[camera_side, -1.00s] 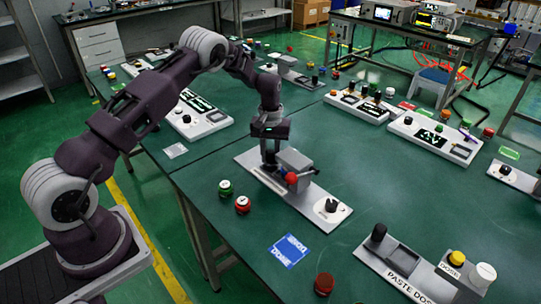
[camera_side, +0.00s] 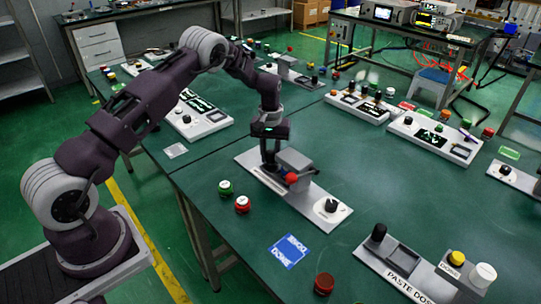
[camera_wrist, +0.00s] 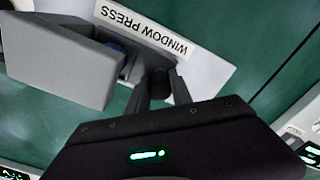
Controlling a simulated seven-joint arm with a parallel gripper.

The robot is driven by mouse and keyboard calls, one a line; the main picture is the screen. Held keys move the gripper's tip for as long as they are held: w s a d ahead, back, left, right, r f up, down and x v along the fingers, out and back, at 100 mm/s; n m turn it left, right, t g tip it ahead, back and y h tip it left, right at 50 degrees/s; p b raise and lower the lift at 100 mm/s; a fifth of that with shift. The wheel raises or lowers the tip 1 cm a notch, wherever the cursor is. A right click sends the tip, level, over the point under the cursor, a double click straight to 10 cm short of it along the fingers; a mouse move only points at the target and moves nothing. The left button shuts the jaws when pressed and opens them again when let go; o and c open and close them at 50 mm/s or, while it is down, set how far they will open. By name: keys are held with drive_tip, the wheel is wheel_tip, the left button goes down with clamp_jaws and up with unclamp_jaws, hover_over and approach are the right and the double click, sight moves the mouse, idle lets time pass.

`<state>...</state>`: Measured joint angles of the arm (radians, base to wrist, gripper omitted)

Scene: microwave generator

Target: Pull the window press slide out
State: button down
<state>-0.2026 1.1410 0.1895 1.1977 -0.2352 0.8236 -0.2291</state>
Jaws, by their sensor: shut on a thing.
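The window press (camera_side: 318,202) is a light grey plate on the green table, with a grey box-like block (camera_side: 294,162), a red ball and a black knob on it. In the wrist view its white label (camera_wrist: 145,27) reads WINDOW PRESS upside down, and the grey block (camera_wrist: 60,62) is at upper left. My gripper (camera_side: 269,165) is low over the plate, just left of the block. In the wrist view its fingers (camera_wrist: 160,92) are shut on a small dark handle (camera_wrist: 160,80) between the block and the label. The fingers partly hide the handle and the slide.
A green button (camera_side: 225,187) and a red button (camera_side: 242,204) stand left of the plate. A blue card (camera_side: 289,251) and a dark red button (camera_side: 324,283) are nearer the front. A paste station (camera_side: 405,270) is at front right.

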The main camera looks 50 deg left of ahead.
drive_tip(key=a, duration=0.9)
drive_tip(key=shift+a, duration=0.3)
drive_tip(key=c, duration=1.3)
unclamp_jaws()
drive_tip(key=shift+a, duration=0.1)
drive_tip(key=shift+o, duration=0.8)
